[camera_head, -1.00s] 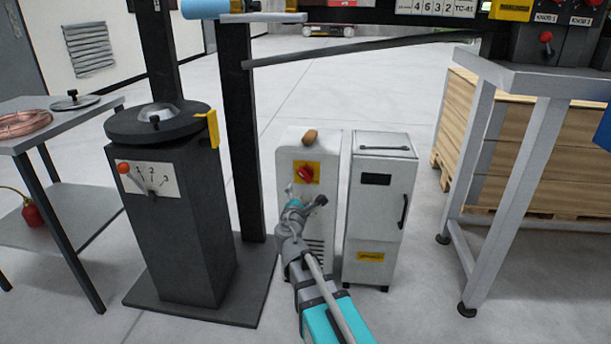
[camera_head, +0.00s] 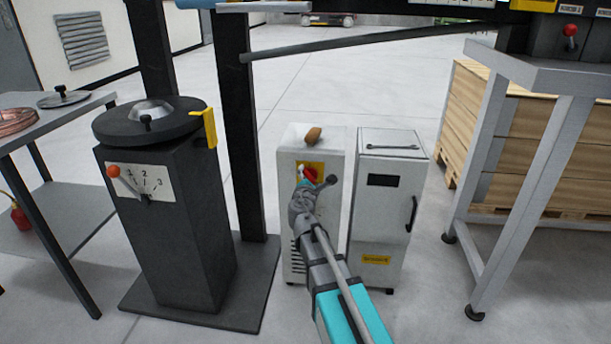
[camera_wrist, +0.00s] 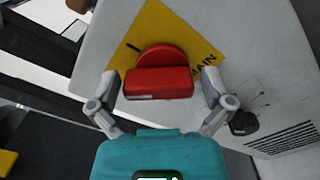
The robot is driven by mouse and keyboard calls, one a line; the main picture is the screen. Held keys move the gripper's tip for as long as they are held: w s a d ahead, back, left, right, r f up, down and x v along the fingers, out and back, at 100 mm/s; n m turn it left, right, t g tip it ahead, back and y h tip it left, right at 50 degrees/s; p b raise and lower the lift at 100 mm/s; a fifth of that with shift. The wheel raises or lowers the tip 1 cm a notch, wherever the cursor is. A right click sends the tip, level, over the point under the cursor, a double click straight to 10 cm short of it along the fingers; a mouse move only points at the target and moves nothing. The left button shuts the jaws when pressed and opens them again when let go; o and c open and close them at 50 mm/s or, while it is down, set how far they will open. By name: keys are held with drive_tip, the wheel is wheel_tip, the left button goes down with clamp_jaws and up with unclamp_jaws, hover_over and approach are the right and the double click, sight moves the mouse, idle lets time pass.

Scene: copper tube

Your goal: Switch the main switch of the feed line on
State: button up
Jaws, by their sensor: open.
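The main switch is a red rotary knob (camera_wrist: 160,76) on a yellow plate (camera_wrist: 190,33) marked "MAIN" in the wrist view. It sits on the front of a light grey cabinet (camera_head: 333,205); the red knob also shows in the head view (camera_head: 310,174), partly covered by my arm. In the wrist view my gripper (camera_wrist: 160,84) is open, with one finger on each side of the knob's grip bar. Small gaps seem to show between the fingers and the bar. A mark on the plate shows left of the knob.
A dark lever or handle (camera_wrist: 243,123) protrudes from the cabinet close to my right finger. A brown object (camera_head: 313,134) lies on the cabinet top. A second grey cabinet (camera_head: 385,215) stands close on the right, and a black pedestal (camera_head: 165,240) stands on the left.

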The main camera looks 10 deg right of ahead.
drive_tip(key=shift+w, duration=0.15)
drive_tip(key=c, duration=0.8)
drive_tip(key=shift+a, duration=0.2)
drive_tip(key=shift+c, duration=0.3)
drive_tip(key=shift+d, duration=0.1)
drive_tip(key=shift+m, duration=0.3)
drive_tip(key=m, duration=0.3)
drive_tip(key=shift+d, duration=0.15)
drive_tip(key=shift+d+f+m, duration=0.1)
drive_tip(key=shift+m, duration=2.1)
